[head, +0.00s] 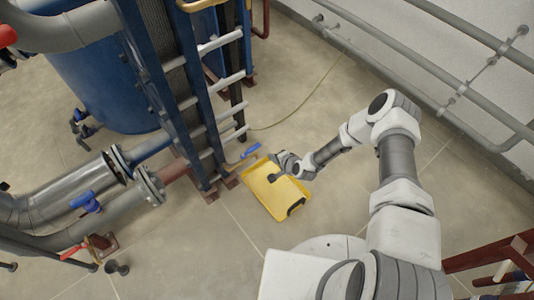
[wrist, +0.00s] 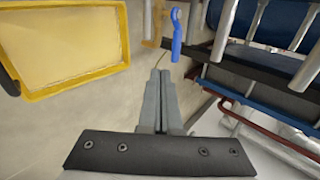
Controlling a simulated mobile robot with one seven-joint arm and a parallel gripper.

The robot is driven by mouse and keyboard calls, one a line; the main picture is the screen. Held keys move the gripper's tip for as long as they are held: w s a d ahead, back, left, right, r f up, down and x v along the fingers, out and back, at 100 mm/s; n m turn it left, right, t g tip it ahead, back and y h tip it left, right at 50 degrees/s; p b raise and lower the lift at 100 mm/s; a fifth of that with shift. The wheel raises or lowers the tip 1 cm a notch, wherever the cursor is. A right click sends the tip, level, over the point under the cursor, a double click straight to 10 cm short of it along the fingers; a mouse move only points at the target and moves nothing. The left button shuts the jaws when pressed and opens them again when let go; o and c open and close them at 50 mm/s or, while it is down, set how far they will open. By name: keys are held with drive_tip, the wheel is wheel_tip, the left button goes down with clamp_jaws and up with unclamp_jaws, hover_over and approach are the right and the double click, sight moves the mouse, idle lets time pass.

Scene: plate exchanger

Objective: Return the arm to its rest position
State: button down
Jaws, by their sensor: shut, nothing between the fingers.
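My gripper (wrist: 160,90) points at the floor in the wrist view, with its two grey fingers together and nothing between them. In the head view my arm reaches from the lower right to the middle, and its end hangs over or beside the yellow tray (head: 262,199). The fingertips are too small to make out there. The tray also shows at the upper left of the wrist view (wrist: 122,70), apart from the fingers. A blue-handled thing (wrist: 176,32) lies beyond the fingertips; it also shows beside the tray in the head view (head: 250,151).
The blue plate exchanger frame (head: 165,85) with its light horizontal bars stands left of the tray. Large grey pipes and valves (head: 100,185) fill the lower left. Grey wall pipes (head: 420,60) run along the upper right.

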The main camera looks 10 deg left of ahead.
drive_tip(key=shift+p+v, duration=0.45)
drive_tip(key=shift+v, duration=1.5)
drive_tip(key=shift+w+d, duration=0.1)
drive_tip(key=w+d+r+n+h, duration=0.15)
drive_tip(key=d+r, duration=0.25)
drive_tip(key=r, duration=0.5)
drive_tip(key=w+d+r+n+g+h, duration=0.1)
drive_tip(key=w+d+r+n, duration=0.2)
drive_tip(key=r, duration=0.5)
drive_tip(key=w+d+r+n+h, duration=0.15)
drive_tip(key=d+r, duration=0.25)
drive_tip(key=r, duration=0.5)
drive_tip(key=s+d+r+n+h, duration=0.1)
drive_tip(key=s+d+r, duration=0.25)
drive_tip(key=r, duration=0.45)
drive_tip(key=s+d+r+h, duration=0.1)
drive_tip(key=s+d+r, duration=0.1)
drive_tip(key=s+r, duration=0.5)
drive_tip(key=s+d+r+n+h, duration=0.1)
drive_tip(key=s+d+r, duration=0.1)
drive_tip(key=r, duration=0.8)
drive_tip(key=s+d+r+n, duration=0.1)
drive_tip(key=s+r, duration=0.2)
drive_tip(key=s, duration=0.5)
drive_tip(key=s+r, duration=0.3)
drive_tip(key=s, duration=0.6)
wheel_tip(320, 180, up, 23)
drive_tip(key=p, duration=2.2)
drive_tip(key=shift+d, duration=0.2)
